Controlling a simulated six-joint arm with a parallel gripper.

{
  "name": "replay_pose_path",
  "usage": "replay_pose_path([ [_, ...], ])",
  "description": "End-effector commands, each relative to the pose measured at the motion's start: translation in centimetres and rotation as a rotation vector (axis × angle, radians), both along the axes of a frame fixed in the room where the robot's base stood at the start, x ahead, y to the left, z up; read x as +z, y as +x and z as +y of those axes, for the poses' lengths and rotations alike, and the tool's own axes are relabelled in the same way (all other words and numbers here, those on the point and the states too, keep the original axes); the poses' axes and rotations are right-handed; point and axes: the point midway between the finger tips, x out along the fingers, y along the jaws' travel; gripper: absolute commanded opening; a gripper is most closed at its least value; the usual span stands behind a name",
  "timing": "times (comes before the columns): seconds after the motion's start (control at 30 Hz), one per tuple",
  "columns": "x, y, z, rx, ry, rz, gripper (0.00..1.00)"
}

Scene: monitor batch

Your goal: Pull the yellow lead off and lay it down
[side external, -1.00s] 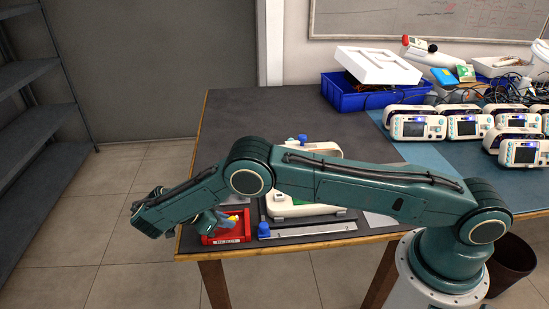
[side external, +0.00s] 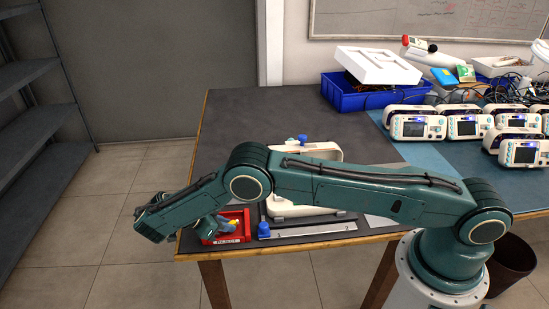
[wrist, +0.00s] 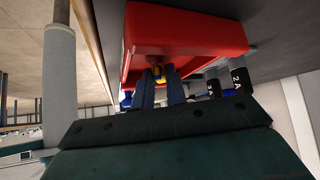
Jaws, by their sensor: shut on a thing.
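My gripper (side external: 226,224) is low at the red bin (side external: 226,240) on the table's near left corner. In the wrist view, my gripper (wrist: 158,80) has its two dark fingers close together on a small yellow piece, the yellow lead (wrist: 158,70). The red bin (wrist: 190,35) is right around or behind it. The yellow lead also shows as a small yellow patch in the side view (side external: 233,221). I cannot tell whether it touches the bin floor. A white monitor (side external: 300,208) stands behind my arm, partly hidden by it.
A blue knob (side external: 263,230) and a pale ruler-like strip (side external: 308,230) lie right of the bin. Several white monitors (side external: 418,127) stand on a blue mat at the back right, near a blue crate (side external: 355,101). The dark table is clear at the back left.

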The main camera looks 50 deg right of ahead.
Motion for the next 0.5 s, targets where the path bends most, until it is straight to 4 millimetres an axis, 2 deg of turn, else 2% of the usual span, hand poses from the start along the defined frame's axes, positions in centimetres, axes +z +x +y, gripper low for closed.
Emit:
replay_pose_path([
  [0.1, 0.01, 0.0, 0.01, 0.0, 0.0, 0.0, 0.0],
  [0.13, 0.0, 0.0, 0.0, 0.0, 0.0, 0.0, 0.19],
  [0.23, 0.01, 0.0, 0.01, 0.0, 0.0, 0.0, 0.39],
  [0.5, 0.01, -0.01, 0.0, 0.001, 0.0, 0.001, 0.39],
])
